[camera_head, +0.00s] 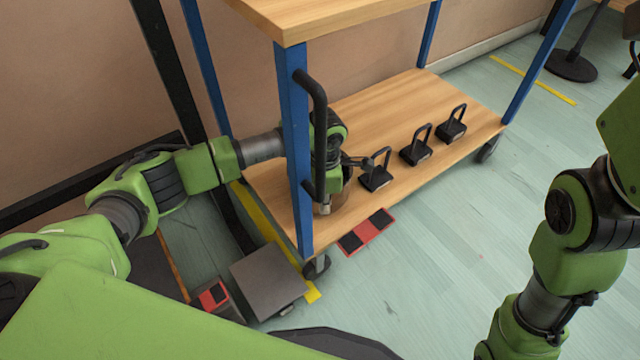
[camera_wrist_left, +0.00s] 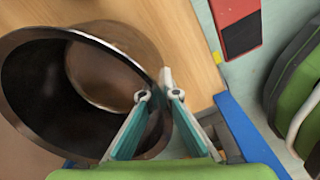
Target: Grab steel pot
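The steel pot (camera_head: 337,204) stands on the trolley's lower shelf, near its front left corner; in the head view my left gripper and the blue post partly hide it. In the left wrist view the pot (camera_wrist_left: 45,95) is a wide, open, dark vessel with a shiny inside. My left gripper (camera_head: 325,207) is at its rim. In the wrist view the left gripper's fingers (camera_wrist_left: 158,93) straddle the rim, one inside and one outside, with tips close together. Whether they press on the wall is unclear. My right arm is at the right edge; its gripper is out of view.
The wooden trolley shelf (camera_head: 440,95) carries several black handled blocks (camera_head: 416,146) right of the pot. A blue post (camera_head: 293,150) and black handle (camera_head: 316,120) stand close to my left wrist. A red and black pad (camera_head: 367,232) lies on the floor in front.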

